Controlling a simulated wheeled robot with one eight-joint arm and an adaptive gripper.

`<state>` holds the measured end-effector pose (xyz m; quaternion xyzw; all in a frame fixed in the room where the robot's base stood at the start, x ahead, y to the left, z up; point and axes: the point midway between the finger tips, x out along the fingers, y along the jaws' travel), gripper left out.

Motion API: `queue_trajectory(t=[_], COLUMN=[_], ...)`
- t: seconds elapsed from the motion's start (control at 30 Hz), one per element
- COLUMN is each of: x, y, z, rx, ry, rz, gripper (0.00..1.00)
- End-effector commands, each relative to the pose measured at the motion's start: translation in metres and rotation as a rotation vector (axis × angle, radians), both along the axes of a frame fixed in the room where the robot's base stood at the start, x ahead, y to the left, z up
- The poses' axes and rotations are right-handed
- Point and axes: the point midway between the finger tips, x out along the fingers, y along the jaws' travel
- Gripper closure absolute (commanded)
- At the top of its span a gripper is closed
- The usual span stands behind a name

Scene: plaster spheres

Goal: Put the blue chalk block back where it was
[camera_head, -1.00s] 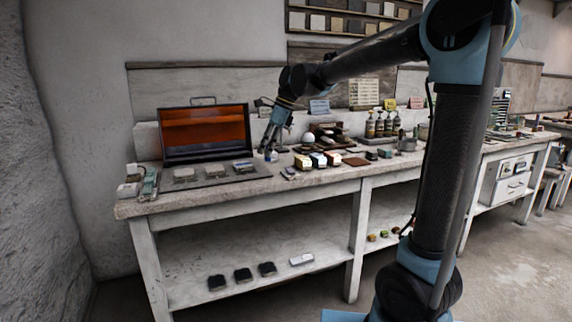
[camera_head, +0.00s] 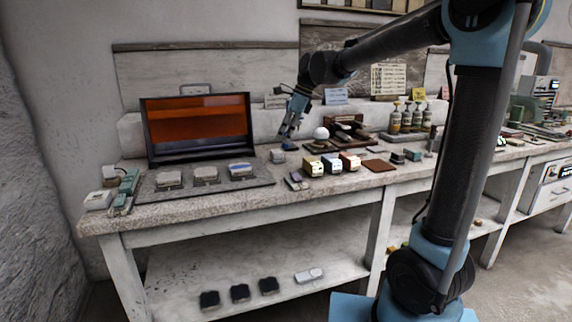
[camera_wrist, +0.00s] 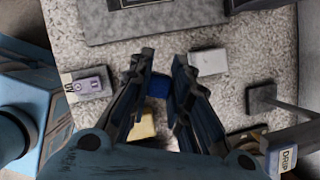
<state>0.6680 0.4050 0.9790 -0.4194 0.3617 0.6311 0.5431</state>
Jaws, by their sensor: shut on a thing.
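My gripper (camera_head: 286,140) points down over the grey stone bench top (camera_head: 215,196), between the open case and the white sphere. In the wrist view my gripper (camera_wrist: 160,88) is shut on the blue chalk block (camera_wrist: 158,84), a small dark-blue piece between the fingertips. In the head view the block (camera_head: 289,146) shows only as a small blue patch at the fingertips. I cannot tell whether it touches the bench. A whitish block (camera_wrist: 208,62) lies right of the fingers in the wrist view, and a yellow block (camera_wrist: 143,126) lies below them.
An open case with an orange panel (camera_head: 200,122) stands behind a dark tray (camera_head: 240,183) at left. The white sphere (camera_head: 321,133) is right of my gripper. Cream boxes (camera_head: 313,166) and a brown tile (camera_head: 379,166) lie further right. A thin post (camera_wrist: 285,105) stands right in the wrist view.

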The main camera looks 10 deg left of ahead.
Motion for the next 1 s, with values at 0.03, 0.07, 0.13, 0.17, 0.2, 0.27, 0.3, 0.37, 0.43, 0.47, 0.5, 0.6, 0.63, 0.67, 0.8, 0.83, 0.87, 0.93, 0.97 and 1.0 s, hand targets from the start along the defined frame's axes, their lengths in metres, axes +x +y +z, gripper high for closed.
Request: queue_trajectory(t=[0.03, 0.07, 0.13, 0.17, 0.2, 0.27, 0.3, 0.37, 0.43, 0.47, 0.5, 0.6, 0.63, 0.67, 0.8, 0.83, 0.87, 0.93, 0.97, 1.0], x=[0.0, 0.0, -0.001, -0.002, -0.002, -0.003, -0.003, -0.003, -0.004, -0.004, -0.004, -0.004, -0.004, -0.004, -0.005, -0.005, -0.005, -0.005, -0.005, -0.005], y=[0.001, 0.001, 0.003, 0.003, 0.004, 0.005, 0.005, 0.006, 0.006, 0.007, 0.007, 0.007, 0.007, 0.007, 0.007, 0.007, 0.007, 0.007, 0.007, 0.007], z=[-0.009, -0.014, -0.025, -0.03, -0.034, -0.04, -0.042, -0.045, -0.052, -0.055, -0.061, -0.074, -0.077, -0.08, -0.085, -0.086, -0.085, -0.085, -0.085, -0.085], rx=[0.0, 0.0, 0.0, 0.0, 0.0, 0.0, 0.0, 0.0, 0.0, 0.0, 0.0, 0.0, 0.0, 0.0, 0.0, 0.0, 0.0, 0.0, 0.0, 0.0], ry=[0.0, 0.0, 0.0, 0.0, 0.0, 0.0, 0.0, 0.0, 0.0, 0.0, 0.0, 0.0, 0.0, 0.0, 0.0, 0.0, 0.0, 0.0, 0.0, 0.0], rz=[0.001, 0.002, 0.004, 0.005, 0.006, 0.008, 0.008, 0.009, 0.01, 0.01, 0.011, 0.011, 0.011, 0.011, 0.011, 0.011, 0.011, 0.011, 0.011, 0.011], gripper=[1.0, 1.0, 1.0, 1.0, 1.0, 1.0, 1.0, 1.0, 1.0, 1.0, 1.0, 1.0, 1.0, 1.0, 1.0, 1.0, 1.0, 1.0, 1.0, 1.0])
